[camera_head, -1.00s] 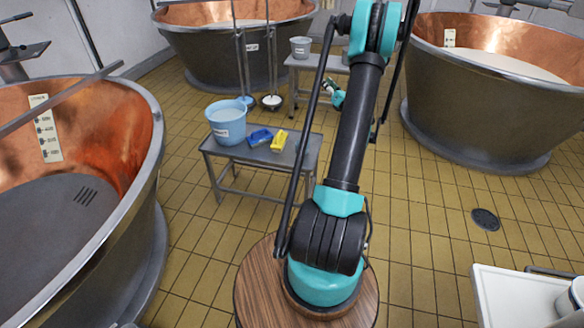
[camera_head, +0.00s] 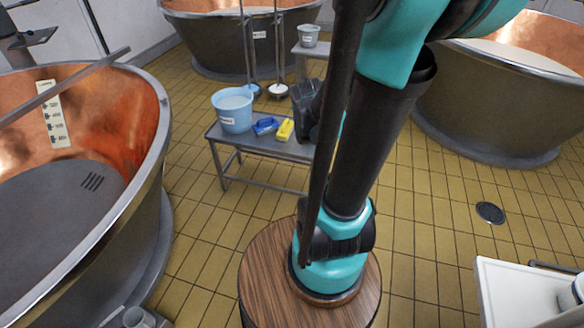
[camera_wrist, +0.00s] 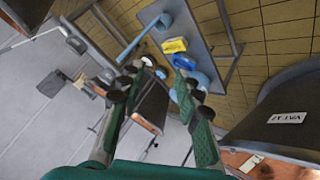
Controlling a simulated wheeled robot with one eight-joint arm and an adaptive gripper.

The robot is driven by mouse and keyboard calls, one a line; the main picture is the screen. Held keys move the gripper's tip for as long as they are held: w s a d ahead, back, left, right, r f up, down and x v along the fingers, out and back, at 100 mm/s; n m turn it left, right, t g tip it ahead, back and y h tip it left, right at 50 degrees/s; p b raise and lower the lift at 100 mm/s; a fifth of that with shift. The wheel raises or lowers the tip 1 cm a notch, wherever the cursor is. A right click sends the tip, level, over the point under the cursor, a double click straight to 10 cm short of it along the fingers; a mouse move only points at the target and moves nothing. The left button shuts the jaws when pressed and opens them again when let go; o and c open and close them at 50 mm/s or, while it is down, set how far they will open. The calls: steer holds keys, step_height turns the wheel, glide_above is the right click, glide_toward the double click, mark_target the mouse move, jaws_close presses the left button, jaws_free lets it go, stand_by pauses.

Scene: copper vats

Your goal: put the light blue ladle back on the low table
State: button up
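The light blue ladle (camera_wrist: 163,21) shows in the wrist view, its round bowl by the low table's end beside the yellow thing. Its handle slants down-left toward one fingertip; I cannot tell whether they touch or whether the bowl rests on the table. My gripper (camera_wrist: 157,72) is open, its fingers well apart with nothing between them. In the head view, a dark part of my gripper (camera_head: 304,112) is over the right end of the low table (camera_head: 262,146); my arm hides that end and I cannot make out the ladle there.
A light blue bucket (camera_head: 233,110), a blue thing (camera_head: 265,126) and a yellow thing (camera_head: 285,129) stand on the low table. Copper vats flank it at left (camera_head: 150,150), back (camera_head: 225,40) and right (camera_head: 480,110). Long-handled tools stand behind it. Tiled floor lies open at right.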

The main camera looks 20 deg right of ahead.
steer(key=s+a+f+m+g+y, duration=0.1)
steer(key=s+a+f+g, duration=0.1)
steer(key=s+a, duration=0.3)
steer(key=s+a+f+m+g+y, duration=0.1)
steer(key=s+a+f, duration=0.3)
steer(key=s, duration=0.6)
steer(key=shift+a+f+m+g+y, duration=0.4)
steer(key=shift+a+g+y, duration=0.25)
steer(key=shift+y, duration=0.15)
steer(key=shift+s, duration=0.1)
